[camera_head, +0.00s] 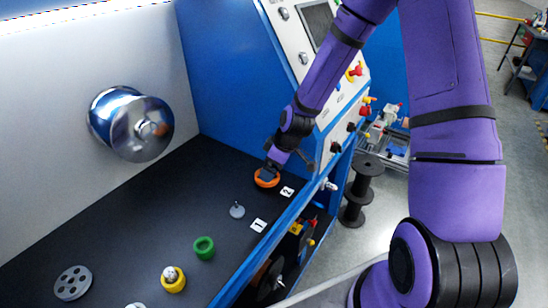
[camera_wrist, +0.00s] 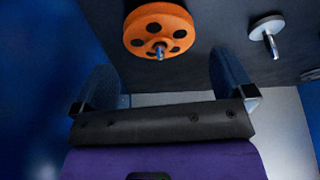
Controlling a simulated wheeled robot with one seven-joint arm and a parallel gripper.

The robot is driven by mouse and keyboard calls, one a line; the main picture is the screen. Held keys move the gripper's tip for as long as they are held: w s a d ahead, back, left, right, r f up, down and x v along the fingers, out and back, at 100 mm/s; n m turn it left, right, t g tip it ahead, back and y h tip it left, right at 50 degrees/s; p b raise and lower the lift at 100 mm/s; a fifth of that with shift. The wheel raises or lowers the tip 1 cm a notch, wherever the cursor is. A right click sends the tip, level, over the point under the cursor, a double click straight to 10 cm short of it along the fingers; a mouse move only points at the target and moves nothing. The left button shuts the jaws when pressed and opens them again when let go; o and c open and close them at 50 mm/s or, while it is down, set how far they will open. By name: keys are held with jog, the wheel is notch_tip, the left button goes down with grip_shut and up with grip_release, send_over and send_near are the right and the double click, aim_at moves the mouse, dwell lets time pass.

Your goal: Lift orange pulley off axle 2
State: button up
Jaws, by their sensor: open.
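The orange pulley (camera_head: 265,181) sits on the dark deck beside the label marked 2 (camera_head: 287,191). In the wrist view the orange pulley (camera_wrist: 137,30) is a flat disc with round holes, and the metal tip of axle 2 (camera_wrist: 160,52) shows at its hub. My gripper (camera_head: 270,169) is close to the pulley in the head view and partly covers it. In the wrist view my gripper (camera_wrist: 165,72) has its two fingers wide apart with nothing between them. The pulley lies beyond the fingertips there, toward the top edge. Contact with the pulley cannot be made out.
A bare axle (camera_head: 237,211) with a grey base stands near the label marked 1 (camera_head: 258,225); it shows in the wrist view (camera_wrist: 267,27). A green pulley (camera_head: 204,248), a yellow one (camera_head: 173,281) and a grey disc (camera_head: 73,283) lie further left. A blue control panel (camera_head: 225,70) rises behind.

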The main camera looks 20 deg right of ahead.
jog(key=shift+x, duration=2.4)
jog(key=c, duration=0.9)
jog(key=shift+o, duration=0.2)
jog(key=shift+r, duration=1.9)
jog(key=shift+r, duration=1)
jog(key=shift+r, duration=0.1)
